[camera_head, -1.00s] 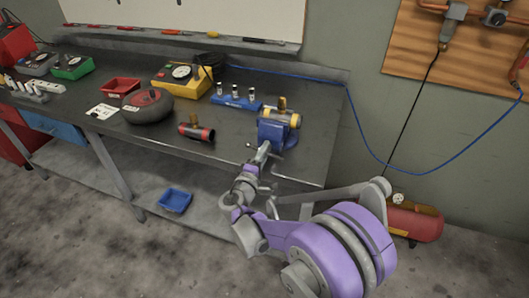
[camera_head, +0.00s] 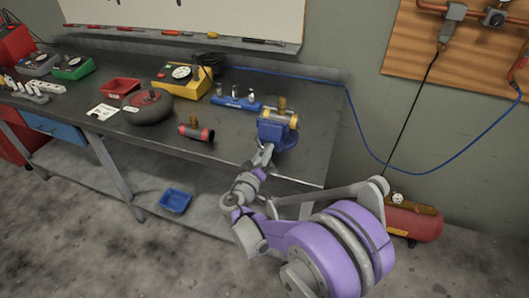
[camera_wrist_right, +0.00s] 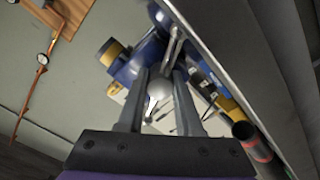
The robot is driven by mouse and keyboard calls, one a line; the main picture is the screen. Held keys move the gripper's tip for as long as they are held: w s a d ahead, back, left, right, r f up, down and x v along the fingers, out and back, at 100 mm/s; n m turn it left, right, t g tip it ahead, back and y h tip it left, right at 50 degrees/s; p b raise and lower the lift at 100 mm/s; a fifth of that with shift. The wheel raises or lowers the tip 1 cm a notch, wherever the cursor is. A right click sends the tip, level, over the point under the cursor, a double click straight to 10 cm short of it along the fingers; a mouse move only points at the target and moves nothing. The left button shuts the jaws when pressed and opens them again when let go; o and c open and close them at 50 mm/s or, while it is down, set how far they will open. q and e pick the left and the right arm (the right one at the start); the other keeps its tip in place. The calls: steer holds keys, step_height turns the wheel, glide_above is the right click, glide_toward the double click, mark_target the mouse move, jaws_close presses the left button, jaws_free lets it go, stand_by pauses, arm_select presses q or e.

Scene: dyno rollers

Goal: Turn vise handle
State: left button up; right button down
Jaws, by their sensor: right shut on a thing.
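The blue vise (camera_head: 277,134) is mounted at the right front edge of the workbench (camera_head: 215,163). It holds a yellow cylinder (camera_head: 287,115) with a brass fitting on top. My right gripper (camera_head: 263,156) is at the front of the vise. In the right wrist view, the gripper (camera_wrist_right: 163,80) is shut on the vise handle, with a silver bar (camera_wrist_right: 173,46) and a round pale end (camera_wrist_right: 159,88) showing between and beyond its fingers. In the head view the handle is mostly hidden by the gripper. My left gripper is not in view.
A dark cylinder with red ends (camera_head: 196,133) lies left of the vise. A blue holder with several silver parts (camera_head: 237,103) stands behind. A wheel (camera_head: 148,106), red bin (camera_head: 119,87) and yellow device (camera_head: 181,80) are further left. A blue bin (camera_head: 175,201) sits on the lower shelf.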

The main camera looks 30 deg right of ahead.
steer(key=shift+a+f+m, duration=0.1)
steer(key=shift+m, duration=0.4)
steer(key=c, duration=0.6)
jaws_free()
steer(key=v, duration=1)
steer(key=shift+s+a+b, duration=0.25)
steer(key=shift+s+b, duration=0.05)
steer(key=shift+s, duration=0.05)
